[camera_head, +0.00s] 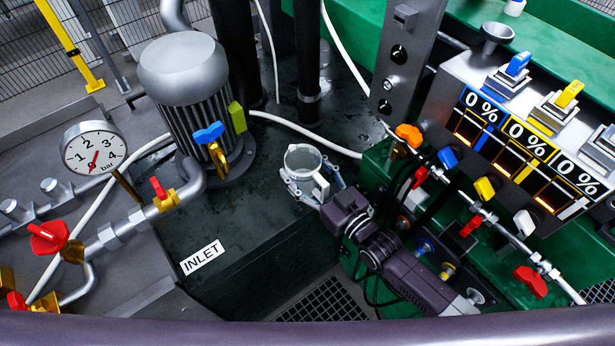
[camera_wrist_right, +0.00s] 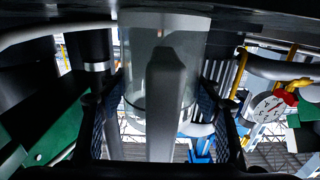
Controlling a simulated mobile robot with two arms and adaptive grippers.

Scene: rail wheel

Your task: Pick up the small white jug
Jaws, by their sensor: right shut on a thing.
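The small white jug (camera_head: 303,158) is in the middle of the head view, its round open mouth facing up. Its handle points towards my right gripper (camera_head: 312,185). The right gripper comes in from the lower right, its fingers on both sides of the handle, and is shut on the jug. In the right wrist view the pale, partly see-through jug (camera_wrist_right: 140,60) fills the middle, with its handle running down between the two dark fingers. I cannot tell whether the jug's base touches the dark surface below. My left gripper is not in view.
A grey motor (camera_head: 185,75) and a pressure gauge (camera_head: 94,148) stand to the left, with valves and pipes. A dark surface with an INLET label (camera_head: 202,257) lies below. A panel with three 0 % displays (camera_head: 522,133) and coloured valves is at right. White hoses run behind the jug.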

